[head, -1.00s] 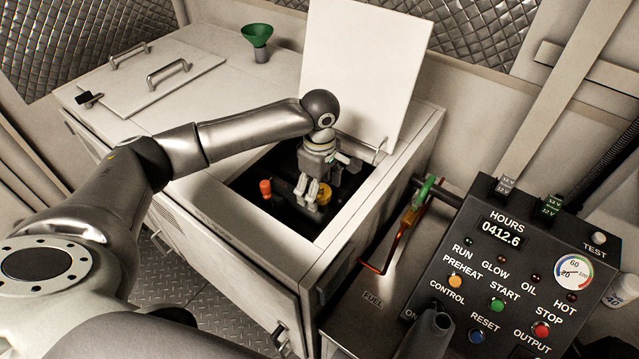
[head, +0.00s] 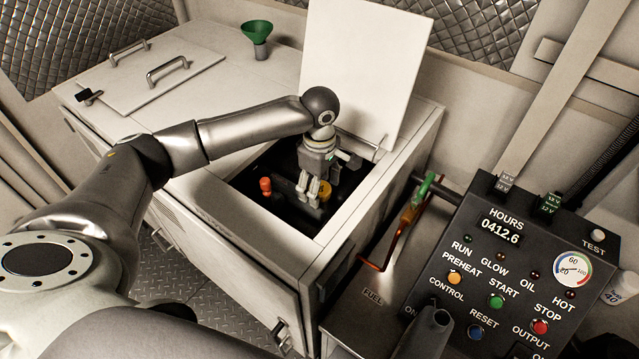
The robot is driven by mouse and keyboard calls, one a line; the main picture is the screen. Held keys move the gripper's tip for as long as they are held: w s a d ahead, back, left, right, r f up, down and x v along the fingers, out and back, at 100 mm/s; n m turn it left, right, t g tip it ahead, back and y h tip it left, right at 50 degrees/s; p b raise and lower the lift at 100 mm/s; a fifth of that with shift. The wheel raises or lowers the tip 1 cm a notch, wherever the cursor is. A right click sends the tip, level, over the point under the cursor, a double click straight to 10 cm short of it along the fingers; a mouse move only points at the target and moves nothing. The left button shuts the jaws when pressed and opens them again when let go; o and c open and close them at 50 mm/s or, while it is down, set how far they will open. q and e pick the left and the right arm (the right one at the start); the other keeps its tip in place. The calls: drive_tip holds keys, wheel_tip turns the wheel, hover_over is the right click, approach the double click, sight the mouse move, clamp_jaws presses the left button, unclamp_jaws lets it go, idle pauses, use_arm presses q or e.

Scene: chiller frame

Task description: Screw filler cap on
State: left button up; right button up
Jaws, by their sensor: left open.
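The yellow filler cap (head: 325,192) sits inside the open hatch of the white cabinet, partly hidden by my left gripper. My left gripper (head: 308,200) reaches down into the opening, fingers pointing down, beside and in front of the cap. Its fingers look open, with nothing seen between them. Whether a finger touches the cap cannot be told. My right gripper is not in view.
The raised white lid (head: 365,70) stands behind the opening. An orange-red knob (head: 265,186) is left of my gripper inside the dark bay. A green funnel (head: 257,36) stands on the cabinet top. The control panel (head: 500,270) is at the right.

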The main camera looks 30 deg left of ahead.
use_arm(q)
drive_tip(key=shift+r+n+p, duration=0.15)
drive_tip(key=shift+n+p, duration=1.65)
drive_tip(key=shift+p, duration=1)
drive_tip(key=shift+s+d+n+p, duration=0.1)
drive_tip(key=shift+n+p, duration=0.4)
drive_tip(key=shift+n, duration=0.2)
drive_tip(key=shift+f+n, duration=0.2)
drive_tip(key=shift+n, duration=0.5)
drive_tip(key=n, duration=0.2)
drive_tip(key=shift+r+n, duration=0.1)
drive_tip(key=shift+n, duration=0.2)
